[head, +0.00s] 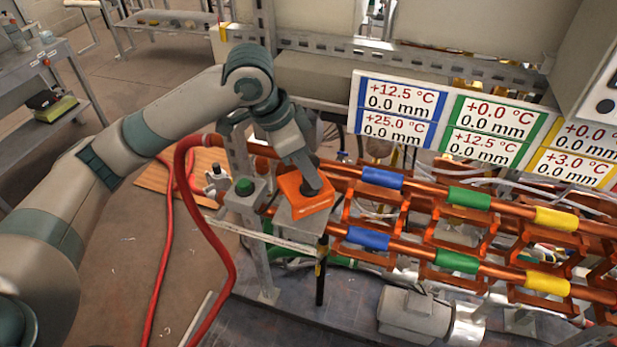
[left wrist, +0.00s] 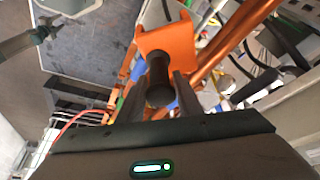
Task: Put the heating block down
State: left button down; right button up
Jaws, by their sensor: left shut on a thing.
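The heating block is an orange block with a dark round knob on top. In the head view the block (head: 304,200) is at a small grey stand (head: 297,222) at the left end of the copper pipes. My left gripper (head: 308,183) comes down from above and is shut on the dark knob. In the left wrist view the orange block (left wrist: 166,42) lies beyond the fingers, and the dark knob (left wrist: 159,80) is between the two fingertips (left wrist: 160,92). Whether the block's underside touches the stand cannot be told. My right gripper is not in view.
Copper pipes (head: 410,184) with blue, green and yellow bands run right of the block. A green button (head: 244,187) on a post and a red hose (head: 222,255) are close on the left. Display panels (head: 440,115) stand behind. A grey motor (head: 415,312) sits below.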

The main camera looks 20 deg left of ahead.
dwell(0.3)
pick_arm(q)
jog(key=shift+f, duration=0.2)
notch_tip(320, 180, down, 3)
jog(key=shift+r+p, duration=0.2)
jog(key=shift+p, duration=0.45)
jog(key=shift+f, duration=0.55)
jog(key=c, duration=1.3)
grip_release()
jog(key=shift+o, duration=0.2)
